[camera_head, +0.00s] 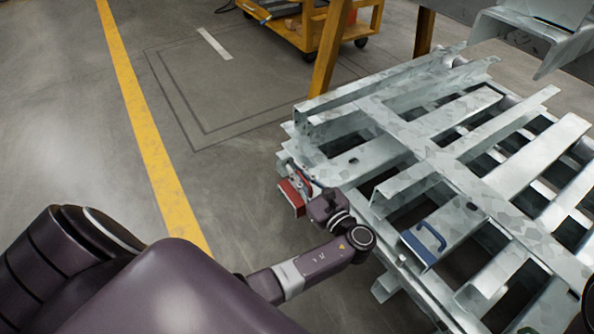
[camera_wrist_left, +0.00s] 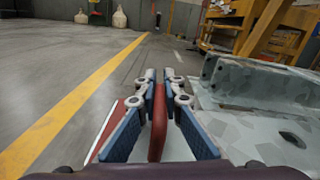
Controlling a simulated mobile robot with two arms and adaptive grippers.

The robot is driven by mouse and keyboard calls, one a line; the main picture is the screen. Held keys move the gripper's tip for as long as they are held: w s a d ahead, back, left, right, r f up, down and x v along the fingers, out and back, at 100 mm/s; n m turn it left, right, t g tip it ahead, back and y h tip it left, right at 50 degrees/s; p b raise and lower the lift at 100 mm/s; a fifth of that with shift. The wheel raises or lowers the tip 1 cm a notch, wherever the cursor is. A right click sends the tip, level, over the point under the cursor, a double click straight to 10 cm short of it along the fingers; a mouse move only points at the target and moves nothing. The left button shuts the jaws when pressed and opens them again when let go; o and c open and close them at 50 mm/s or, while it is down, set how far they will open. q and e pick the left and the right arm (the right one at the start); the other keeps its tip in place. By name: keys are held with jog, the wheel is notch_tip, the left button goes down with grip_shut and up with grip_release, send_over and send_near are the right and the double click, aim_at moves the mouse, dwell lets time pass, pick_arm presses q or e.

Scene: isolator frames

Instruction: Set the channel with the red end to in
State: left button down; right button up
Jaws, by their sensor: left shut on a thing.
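The channel's red end (camera_head: 292,198) sticks out at the left corner of the pale galvanized frame stack (camera_head: 350,160). My left gripper (camera_head: 303,178) is at this red end, with its fingers partly hidden by my wrist in the head view. In the left wrist view the blue-padded fingers of the left gripper (camera_wrist_left: 159,105) are closed on either side of an upright red wall of the channel (camera_wrist_left: 158,135). Another red part with a pale edge (camera_wrist_left: 106,130) shows left of the fingers. The rest of the channel is hidden.
A yellow post (camera_head: 331,48) and a yellow cart (camera_head: 290,30) stand behind. The floor left of the stack is clear, with a yellow line (camera_head: 150,140).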

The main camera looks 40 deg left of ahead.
aim_at(327, 183)
pick_arm(q)
jog(key=shift+w+d+b, duration=0.25)
jog(key=shift+w+d, duration=0.05)
jog(key=shift+w, duration=0.4)
jog(key=shift+w+d+b, duration=0.2)
jog(key=shift+w+d, duration=0.1)
jog(key=shift+w, duration=0.45)
jog(key=shift+w+d+b, duration=0.25)
jog(key=shift+w+d, duration=0.05)
jog(key=shift+w, duration=0.4)
jog(key=c, duration=2)
grip_release()
jog(key=shift+d, duration=0.1)
jog(key=shift+c, duration=0.2)
jog(key=shift+v, duration=3.7)
